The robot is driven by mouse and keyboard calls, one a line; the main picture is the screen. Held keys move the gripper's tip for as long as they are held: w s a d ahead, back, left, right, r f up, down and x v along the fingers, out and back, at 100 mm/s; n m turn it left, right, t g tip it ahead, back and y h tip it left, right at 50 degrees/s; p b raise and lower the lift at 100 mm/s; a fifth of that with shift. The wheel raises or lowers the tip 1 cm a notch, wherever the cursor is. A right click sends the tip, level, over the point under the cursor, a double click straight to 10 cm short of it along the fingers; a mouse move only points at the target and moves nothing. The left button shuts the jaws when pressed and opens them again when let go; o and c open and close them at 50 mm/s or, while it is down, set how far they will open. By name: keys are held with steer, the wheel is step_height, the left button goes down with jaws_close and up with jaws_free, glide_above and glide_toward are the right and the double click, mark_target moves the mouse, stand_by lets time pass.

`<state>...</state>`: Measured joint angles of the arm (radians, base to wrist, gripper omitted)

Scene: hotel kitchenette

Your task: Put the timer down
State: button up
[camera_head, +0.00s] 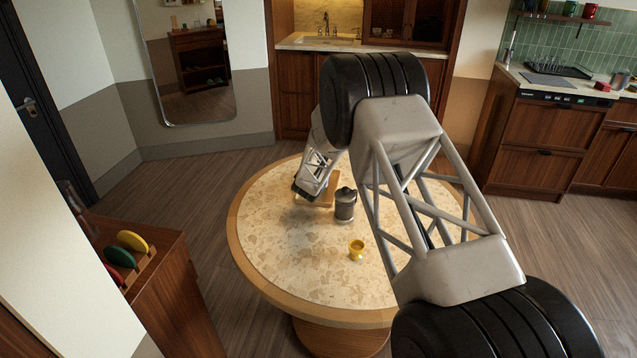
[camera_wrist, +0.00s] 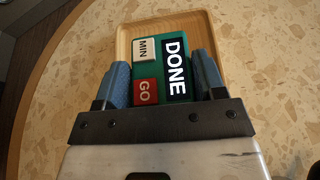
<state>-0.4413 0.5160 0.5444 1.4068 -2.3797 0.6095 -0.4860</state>
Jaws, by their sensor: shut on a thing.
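The timer (camera_wrist: 151,92) shows in the wrist view as a green block with a black "DONE" panel, a white "MIN" button and a red "GO" button. My gripper (camera_wrist: 163,85) is shut on it, with one blue finger pad on each side. Behind and below the timer is a wooden tray (camera_wrist: 190,22) on the round table; I cannot tell whether the timer touches it. The timer is hidden there by my arm.
The round speckled table (camera_head: 290,255) also bears a dark canister-like pot (camera_head: 345,204) right of the tray and a yellow cup (camera_head: 356,250) nearer the front. The table's left and front areas are clear. A wooden cabinet with a plate rack (camera_head: 140,265) stands at the left.

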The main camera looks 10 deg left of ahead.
steer(key=shift+f, duration=1.6)
steer(key=shift+f, duration=0.15)
steer(key=o, duration=1)
steer(key=shift+o, duration=0.2)
steer(key=shift+s+r, duration=0.1)
steer(key=shift+r, duration=0.1)
steer(key=shift+s+r, duration=0.25)
steer(key=shift+s, duration=0.45)
steer(key=shift+v, duration=5.2)
